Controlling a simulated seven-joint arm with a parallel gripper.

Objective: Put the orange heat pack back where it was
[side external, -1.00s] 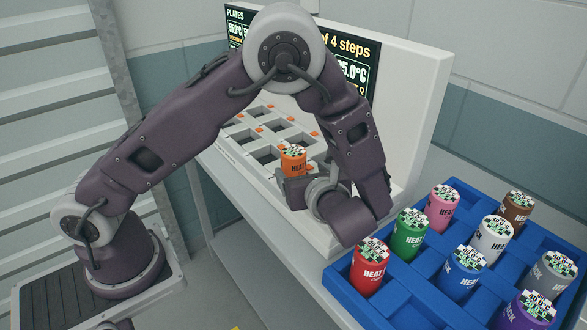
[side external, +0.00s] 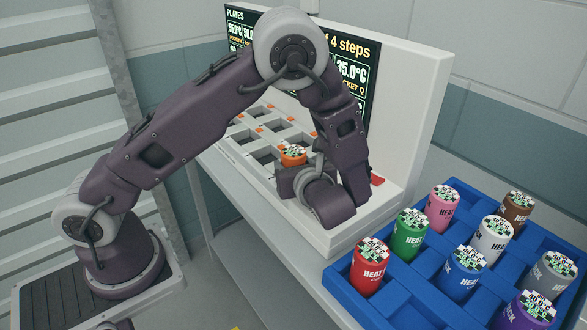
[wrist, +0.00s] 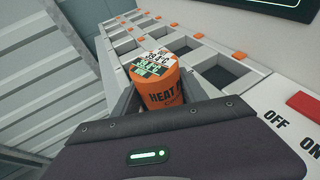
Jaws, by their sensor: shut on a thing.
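The orange heat pack (side external: 293,155) is a short cylinder with a checkered label on top. In the wrist view the orange heat pack (wrist: 158,82) stands upright between the jaws, with "HEAT" on its side. My gripper (side external: 289,176) is shut on it, over the near end of the white machine (side external: 330,235) with its square pockets. In the wrist view my gripper (wrist: 160,112) covers the lower part of the pack. I cannot tell whether the pack's bottom is inside a pocket or above one.
Empty square pockets (wrist: 218,72) with orange markers lie around and behind the pack. A red switch (wrist: 308,104) marked OFF and ON is close on the right. A blue crate (side external: 400,305) with several coloured heat packs stands at the right. A display panel (side external: 355,70) rises behind.

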